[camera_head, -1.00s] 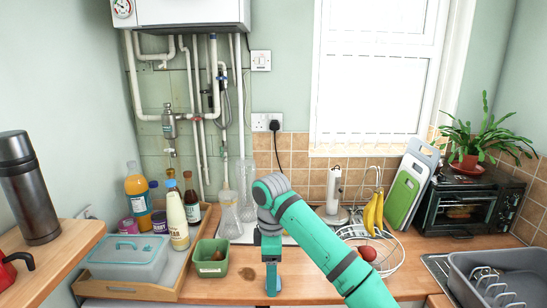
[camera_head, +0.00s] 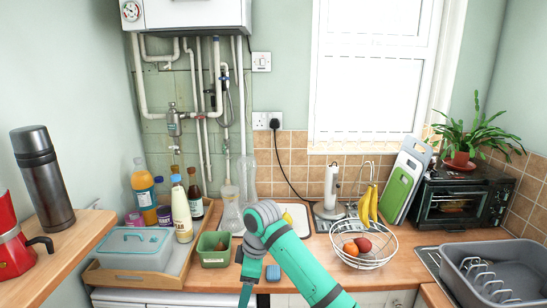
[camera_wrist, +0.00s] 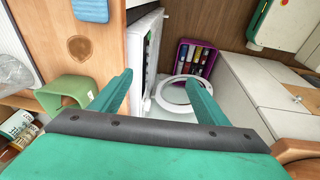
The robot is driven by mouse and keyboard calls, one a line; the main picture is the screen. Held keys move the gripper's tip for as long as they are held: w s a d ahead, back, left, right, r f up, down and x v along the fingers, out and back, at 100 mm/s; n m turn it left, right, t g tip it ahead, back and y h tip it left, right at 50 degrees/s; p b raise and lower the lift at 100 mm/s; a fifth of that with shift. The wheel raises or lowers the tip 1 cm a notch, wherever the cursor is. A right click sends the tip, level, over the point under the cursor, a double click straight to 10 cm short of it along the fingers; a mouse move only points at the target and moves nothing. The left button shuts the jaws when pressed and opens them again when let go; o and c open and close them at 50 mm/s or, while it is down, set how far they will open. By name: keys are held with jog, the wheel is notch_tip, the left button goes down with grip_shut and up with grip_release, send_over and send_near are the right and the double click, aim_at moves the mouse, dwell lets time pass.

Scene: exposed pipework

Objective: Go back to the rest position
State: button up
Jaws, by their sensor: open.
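My teal arm reaches into the head view from the lower right and bends downward at its wrist. My gripper (camera_head: 245,296) points down past the counter's front edge at the bottom of the picture, and its tips are cut off there. In the wrist view my gripper (camera_wrist: 160,86) shows two teal fingers spread apart with nothing between them. It is open and empty, apart from the counter.
A green tub (camera_head: 214,249) and a blue sponge (camera_head: 273,273) lie near the counter edge. A wire fruit basket (camera_head: 364,246) stands right. A red moka pot (camera_head: 12,245) and flask (camera_head: 43,178) stand left. The wrist view shows a purple crate (camera_wrist: 195,58) on the floor.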

jog(key=s+a+f+m+t+y, duration=0.35)
jog(key=a+f, duration=0.25)
jog(key=a, duration=0.4)
jog(key=s+a+f+m+t+y, duration=0.25)
jog(key=a+f+y, duration=0.3)
jog(key=a, duration=0.45)
jog(key=s+f+m+t+h, duration=0.1)
jog(key=s+f+m+t, duration=0.2)
jog(key=f+m, duration=0.15)
jog(key=s+d+f+m+t+h, duration=0.2)
jog(key=s+d+f+m+h, duration=0.15)
jog(key=s+d, duration=0.55)
jog(key=s+d+f+m+t+h, duration=0.2)
jog(key=s+d+f+m+h, duration=0.25)
jog(key=s, duration=0.65)
jog(key=s+d+r, duration=0.3)
jog(key=s+d, duration=0.1)
jog(key=s, duration=0.2)
jog(key=s+d+r+t+h, duration=0.1)
jog(key=s+d+r, duration=0.2)
jog(key=s+d, duration=0.2)
jog(key=s+d+r+h, duration=0.1)
jog(key=s+d+r, duration=0.2)
jog(key=s+d, duration=0.2)
jog(key=shift+s+d+r+n, duration=0.15)
jog(key=shift+s+r+n, duration=0.2)
jog(key=shift+s, duration=1.4)
